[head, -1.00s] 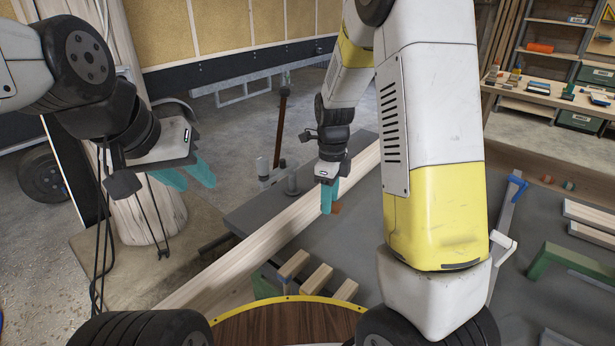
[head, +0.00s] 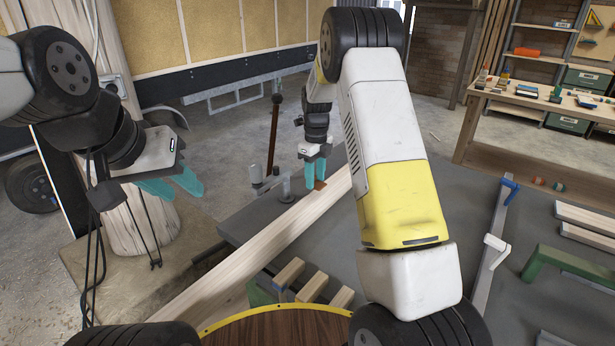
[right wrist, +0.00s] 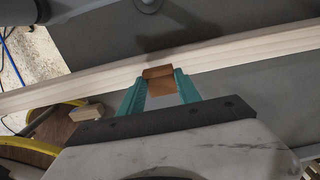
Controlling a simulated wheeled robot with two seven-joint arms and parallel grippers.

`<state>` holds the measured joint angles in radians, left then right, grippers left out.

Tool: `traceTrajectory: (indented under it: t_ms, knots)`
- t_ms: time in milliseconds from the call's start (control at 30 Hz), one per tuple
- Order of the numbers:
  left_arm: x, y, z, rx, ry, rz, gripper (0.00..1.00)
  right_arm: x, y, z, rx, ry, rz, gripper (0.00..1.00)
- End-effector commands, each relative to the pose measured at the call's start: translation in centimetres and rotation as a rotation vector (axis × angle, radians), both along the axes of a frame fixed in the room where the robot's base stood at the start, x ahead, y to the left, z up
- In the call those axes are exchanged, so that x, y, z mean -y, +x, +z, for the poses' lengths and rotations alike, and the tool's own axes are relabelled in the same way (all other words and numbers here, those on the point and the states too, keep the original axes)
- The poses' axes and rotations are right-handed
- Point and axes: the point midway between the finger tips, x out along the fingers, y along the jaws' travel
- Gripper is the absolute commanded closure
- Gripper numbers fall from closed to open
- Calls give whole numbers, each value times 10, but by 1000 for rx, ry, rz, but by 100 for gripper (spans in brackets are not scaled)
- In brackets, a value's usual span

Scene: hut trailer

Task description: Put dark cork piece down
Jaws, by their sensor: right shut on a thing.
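The dark cork piece (head: 320,184) is a small brown block between the teal fingertips of my right gripper (head: 314,174), over the far part of the long pale timber beam (head: 262,238). In the right wrist view, my right gripper (right wrist: 161,88) is shut on the cork piece (right wrist: 158,73), which shows in front of the beam (right wrist: 225,52). I cannot tell whether the cork touches the beam. My left gripper (head: 172,188) hangs at the left above the floor, its two teal fingers apart and nothing between them.
The beam lies across a dark grey bench top (head: 455,215). A blue-ended clamp bar (head: 497,235), a green bracket (head: 570,268) and pale planks (head: 588,218) are on its right side. Short wood blocks (head: 312,286) lie near the front. A dark post (head: 273,135) stands behind the beam.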

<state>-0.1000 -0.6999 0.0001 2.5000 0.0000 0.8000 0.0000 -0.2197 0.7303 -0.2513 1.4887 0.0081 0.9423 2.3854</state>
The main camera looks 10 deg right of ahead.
Motion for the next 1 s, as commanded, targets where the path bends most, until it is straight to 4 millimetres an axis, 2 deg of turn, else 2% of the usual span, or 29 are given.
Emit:
traceTrajectory:
  t_ms: [167,400,767,800,900,1000]
  knots:
    - [0,0,0,0,0,0,64,1,8,-4,-2,-1,-1,97]
    - [0,0,0,0,0,0,64,1,7,-35,-3,0,-1,97]
    - [0,0,0,0,0,0,64,1,7,-38,-1,-1,0,97]
    - [0,0,0,0,0,0,64,1,8,-39,0,0,-1,56]
    - [0,0,0,0,0,0,64,1,8,-38,0,0,0,38]
    - [0,0,0,0,0,0,64,1,8,-38,0,0,0,38]
